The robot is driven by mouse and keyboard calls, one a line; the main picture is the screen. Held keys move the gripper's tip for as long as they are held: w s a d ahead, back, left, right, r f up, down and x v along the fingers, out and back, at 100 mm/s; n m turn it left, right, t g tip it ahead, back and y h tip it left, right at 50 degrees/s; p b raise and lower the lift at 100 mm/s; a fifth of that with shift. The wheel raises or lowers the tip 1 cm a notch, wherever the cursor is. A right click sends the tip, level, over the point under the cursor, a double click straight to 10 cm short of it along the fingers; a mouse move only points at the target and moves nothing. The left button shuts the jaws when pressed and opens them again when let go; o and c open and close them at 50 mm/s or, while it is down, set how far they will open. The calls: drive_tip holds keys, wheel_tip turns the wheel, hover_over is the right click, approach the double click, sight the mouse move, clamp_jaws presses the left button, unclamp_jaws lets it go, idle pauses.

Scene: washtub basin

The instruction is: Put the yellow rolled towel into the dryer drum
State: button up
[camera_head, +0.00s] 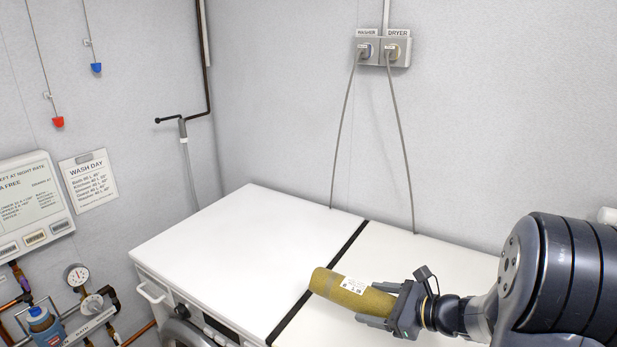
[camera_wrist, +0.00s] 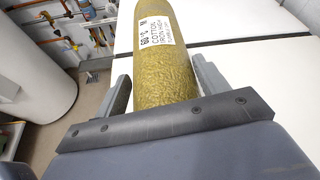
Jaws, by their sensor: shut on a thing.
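The yellow rolled towel (camera_head: 349,290) is a mustard-coloured cylinder with a white printed label. The dryer drum is not visible in either view. The right machine top (camera_head: 400,252) stands below the DRYER socket, partly hidden by my arm.
The left white machine (camera_head: 230,240) has a round door (camera_head: 185,334) at its front, cut by the picture edge. Two cables hang from the wall sockets (camera_head: 383,51) behind the machines. Pipes and a gauge (camera_head: 77,274) are at lower left. The left machine top is clear.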

drive_tip(key=w+m+t+h, duration=0.1)
drive_tip(key=w+a+m+t+h, duration=0.1)
drive_tip(key=w, duration=0.1)
drive_tip(key=shift+w+a, duration=0.15)
drive_tip(key=shift+w, duration=0.15)
drive_tip(key=shift+w+f+m+t+h, duration=0.1)
drive_tip(key=shift+w+m+t+h, duration=0.2)
drive_tip(key=shift+m+h, duration=0.25)
drive_tip(key=shift+w+a+f+m+t+h, duration=0.1)
drive_tip(key=shift+w+f+m+t+h, duration=0.45)
drive_tip(key=shift+m+h, duration=0.3)
drive_tip(key=shift+f+m+t+h, duration=0.35)
drive_tip(key=shift+f+m+h, duration=0.5)
drive_tip(key=shift+m+h, duration=0.05)
